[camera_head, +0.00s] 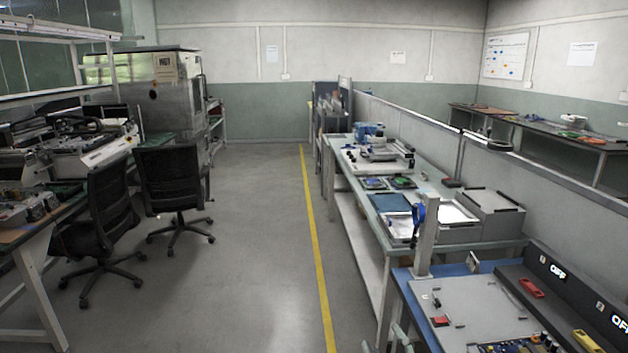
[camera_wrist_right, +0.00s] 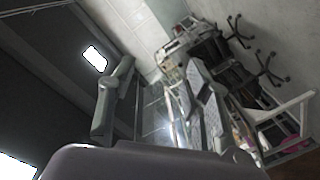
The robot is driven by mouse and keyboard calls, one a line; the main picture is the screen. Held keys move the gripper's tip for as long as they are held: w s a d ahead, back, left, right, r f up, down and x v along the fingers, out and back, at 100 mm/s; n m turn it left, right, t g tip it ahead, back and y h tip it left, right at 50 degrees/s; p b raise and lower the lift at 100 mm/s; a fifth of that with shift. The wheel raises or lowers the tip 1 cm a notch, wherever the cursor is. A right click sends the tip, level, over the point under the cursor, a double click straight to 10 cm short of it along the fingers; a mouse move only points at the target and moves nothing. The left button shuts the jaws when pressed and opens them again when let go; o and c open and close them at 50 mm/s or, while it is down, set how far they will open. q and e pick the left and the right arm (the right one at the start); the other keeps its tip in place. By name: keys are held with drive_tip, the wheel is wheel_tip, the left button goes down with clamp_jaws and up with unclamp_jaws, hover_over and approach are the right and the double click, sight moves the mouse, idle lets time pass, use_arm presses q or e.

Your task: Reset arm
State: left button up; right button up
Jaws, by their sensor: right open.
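My right gripper (camera_head: 388,341) barely shows at the bottom edge of the head view, beside the front left corner of the near blue-topped bench (camera_head: 403,290). In the right wrist view its two grey fingers stand apart on either side of an empty gap, so the right gripper (camera_wrist_right: 160,82) is open and holds nothing. The wrist view is steeply tilted, with the room behind the fingers. My left gripper is in neither view.
The near bench bears a grey board (camera_head: 470,305), a red tool (camera_head: 531,288) and a yellow tool (camera_head: 587,342). A long workbench (camera_head: 345,205) runs behind it. Office chairs (camera_head: 100,225) stand left. The floor (camera_head: 250,220) between, with a yellow line (camera_head: 316,240), is clear.

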drive_tip(key=s+d+f+m+g+h, duration=0.1)
drive_tip(key=s+d+f+m+g, duration=0.2)
drive_tip(key=s+f, duration=0.3)
drive_tip(key=s+d+f+m+g+h, duration=0.2)
drive_tip(key=s+d+f+m+g, duration=0.15)
drive_tip(key=s+f, duration=0.3)
drive_tip(key=s+f+m+g+y, duration=0.1)
drive_tip(key=s+f+g, duration=0.25)
drive_tip(key=s, duration=0.45)
drive_tip(key=s+f+m+g, duration=0.15)
drive_tip(key=s+g, duration=0.25)
drive_tip(key=s, duration=0.5)
wheel_tip(320, 180, down, 27)
drive_tip(key=s+n, duration=0.1)
drive_tip(key=s, duration=0.1)
drive_tip(key=s+d+f+g, duration=0.2)
drive_tip(key=s+d+f, duration=0.1)
drive_tip(key=s+f, duration=1.2)
drive_tip(key=shift+s, duration=0.5)
